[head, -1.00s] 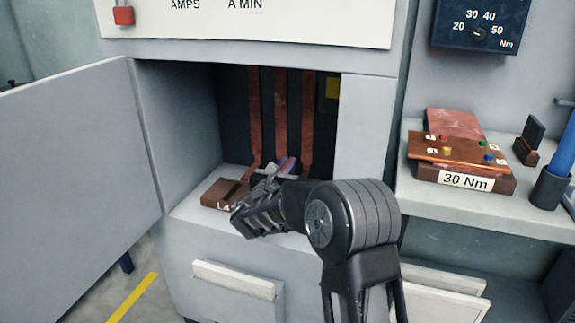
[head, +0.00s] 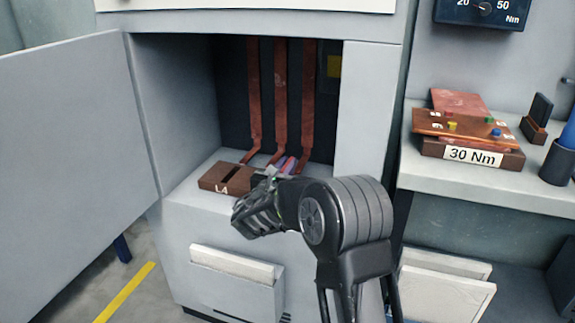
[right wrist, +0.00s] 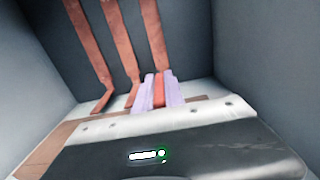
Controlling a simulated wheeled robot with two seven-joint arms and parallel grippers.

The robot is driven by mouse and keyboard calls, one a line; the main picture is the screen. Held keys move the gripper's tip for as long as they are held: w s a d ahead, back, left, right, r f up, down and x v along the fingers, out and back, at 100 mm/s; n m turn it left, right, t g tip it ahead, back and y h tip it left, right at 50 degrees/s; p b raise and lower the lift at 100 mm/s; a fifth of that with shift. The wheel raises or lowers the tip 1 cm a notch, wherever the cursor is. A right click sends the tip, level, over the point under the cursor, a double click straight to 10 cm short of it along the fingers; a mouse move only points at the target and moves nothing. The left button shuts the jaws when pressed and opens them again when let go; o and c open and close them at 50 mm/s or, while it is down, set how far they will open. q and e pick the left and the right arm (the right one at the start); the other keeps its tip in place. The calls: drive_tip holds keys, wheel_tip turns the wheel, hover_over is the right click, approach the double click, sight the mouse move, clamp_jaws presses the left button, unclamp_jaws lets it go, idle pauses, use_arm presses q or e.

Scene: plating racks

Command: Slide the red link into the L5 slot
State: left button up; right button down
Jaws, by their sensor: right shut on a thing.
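My right gripper (head: 284,167) reaches into the open grey cabinet, just right of the brown slot block (head: 213,183) marked L4. It is shut on the red link (right wrist: 159,94), which shows as a narrow red strip between two lavender fingers in the right wrist view. The L4 block has a dark slot in its top, which looks empty. No L5 label is visible; my gripper and wrist cover the cabinet floor right of L4. I cannot tell whether the link touches a slot. My left gripper is not in view.
Three copper bars (head: 280,100) run down the cabinet's back wall behind the gripper. The cabinet door (head: 75,140) stands open at left. The right side wall (head: 362,120) is close to my arm. A shelf at right holds a copper plate stack marked 30 Nm (head: 470,155).

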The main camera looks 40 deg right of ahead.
drive_tip(key=c, duration=1.3)
unclamp_jaws()
drive_tip(key=shift+c, duration=0.2)
drive_tip(key=shift+f, duration=0.1)
drive_tip(key=p+v, duration=0.1)
drive_tip(key=v, duration=0.6)
drive_tip(key=shift+s+a, duration=0.25)
drive_tip(key=shift+a, duration=0.1)
